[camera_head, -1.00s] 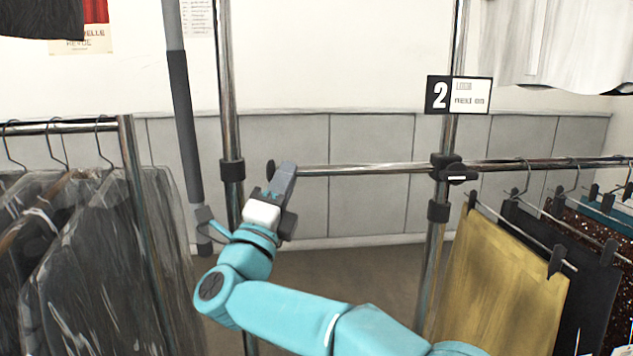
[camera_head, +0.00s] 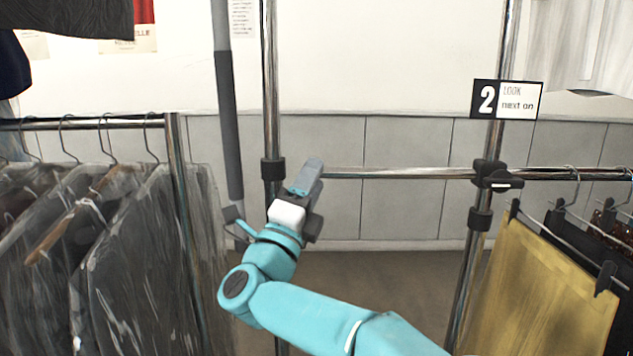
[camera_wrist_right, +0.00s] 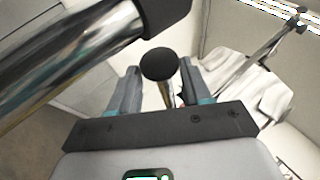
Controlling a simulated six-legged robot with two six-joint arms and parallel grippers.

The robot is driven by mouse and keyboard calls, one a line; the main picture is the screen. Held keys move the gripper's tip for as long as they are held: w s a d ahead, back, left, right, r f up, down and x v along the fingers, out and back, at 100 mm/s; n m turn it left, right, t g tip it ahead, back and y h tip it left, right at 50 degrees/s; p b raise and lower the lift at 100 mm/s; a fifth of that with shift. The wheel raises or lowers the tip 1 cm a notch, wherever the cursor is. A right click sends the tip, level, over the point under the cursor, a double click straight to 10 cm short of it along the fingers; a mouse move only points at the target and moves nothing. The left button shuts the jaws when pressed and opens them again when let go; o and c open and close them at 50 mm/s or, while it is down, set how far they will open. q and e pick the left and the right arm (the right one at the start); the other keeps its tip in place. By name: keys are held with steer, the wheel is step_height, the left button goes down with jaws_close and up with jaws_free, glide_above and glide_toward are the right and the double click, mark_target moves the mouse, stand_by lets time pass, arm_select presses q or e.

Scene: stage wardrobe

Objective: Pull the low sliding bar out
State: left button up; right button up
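The low sliding bar (camera_head: 395,173) is a thin chrome rail. It runs level leftward from a black clamp (camera_head: 490,174) on the right upright to my right gripper. My right gripper (camera_head: 311,172) is at the bar's left end, just right of the left upright, and covers that end in the head view. In the right wrist view, the bar's round black end knob (camera_wrist_right: 160,63) shows between the two fingers (camera_wrist_right: 158,80). The fingers are apart, with gaps at both sides of the thin rail. My left gripper is not in view.
The left chrome upright (camera_head: 271,110) with a black collar stands close beside my right gripper. Bagged dark garments (camera_head: 120,250) hang at the left. A mustard skirt (camera_head: 540,290) hangs at the right. A "2" sign (camera_head: 506,99) is on the right upright. Floor between is clear.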

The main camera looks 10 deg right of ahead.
steer(key=b+v, duration=0.1)
steer(key=v, duration=1.5)
steer(key=shift+s+d+b, duration=0.2)
steer(key=shift+b, duration=0.15)
